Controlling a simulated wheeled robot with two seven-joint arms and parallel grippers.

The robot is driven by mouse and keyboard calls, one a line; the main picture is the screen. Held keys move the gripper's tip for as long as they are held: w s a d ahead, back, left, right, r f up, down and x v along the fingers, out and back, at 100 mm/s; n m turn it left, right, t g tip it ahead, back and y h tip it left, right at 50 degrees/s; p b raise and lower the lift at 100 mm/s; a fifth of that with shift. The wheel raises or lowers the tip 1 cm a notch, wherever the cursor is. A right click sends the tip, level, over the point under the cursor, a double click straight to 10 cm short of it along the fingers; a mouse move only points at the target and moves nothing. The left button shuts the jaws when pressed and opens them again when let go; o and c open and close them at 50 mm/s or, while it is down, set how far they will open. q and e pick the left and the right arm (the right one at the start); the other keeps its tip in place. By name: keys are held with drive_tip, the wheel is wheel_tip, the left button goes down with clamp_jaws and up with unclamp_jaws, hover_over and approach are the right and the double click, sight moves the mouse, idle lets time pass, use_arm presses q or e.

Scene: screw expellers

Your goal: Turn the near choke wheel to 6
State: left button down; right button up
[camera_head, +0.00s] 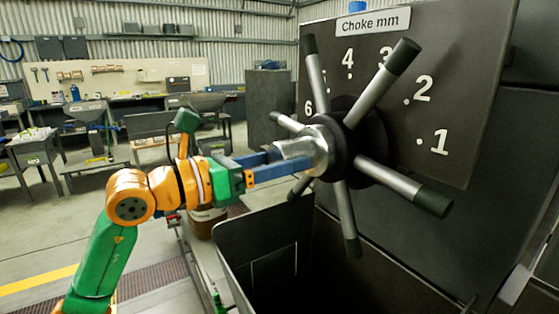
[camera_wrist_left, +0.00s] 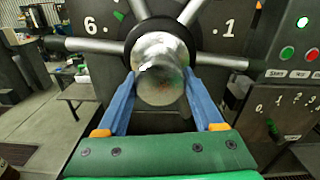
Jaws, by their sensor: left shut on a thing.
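The choke wheel (camera_head: 405,185) has a black hub collar and several silver spokes with dark green grips, spread out in front of a dark plate (camera_head: 455,95). The plate is labelled "Choke mm" and shows 1, 2, 3, 4 and 6; the 5 is hidden. My left gripper (camera_head: 285,162) reaches in from the left, shut on the wheel's silver round hub end (camera_head: 321,147). In the left wrist view its blue fingers (camera_wrist_left: 160,85) lie on both sides of the hub (camera_wrist_left: 160,55). I cannot tell which number the wheel is set to. My right gripper is out of view.
An open dark bin or chute (camera_head: 265,250) stands below the wheel, close under my left arm. In the left wrist view a panel with a green button (camera_wrist_left: 287,52) and a red button (camera_wrist_left: 312,55) is at the right. Workbenches (camera_head: 90,110) stand far back left.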

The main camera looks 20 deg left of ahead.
use_arm(q)
drive_tip(key=shift+n, duration=2.1)
drive_tip(key=shift+c, duration=1)
unclamp_jaws()
drive_tip(key=shift+o, duration=0.9)
drive_tip(key=shift+w+d, duration=0.15)
drive_tip(key=shift+d, duration=0.05)
drive_tip(key=b+v, duration=0.3)
drive_tip(key=v, duration=0.4)
drive_tip(key=shift+a+b, duration=0.1)
drive_tip(key=shift+b, duration=0.25)
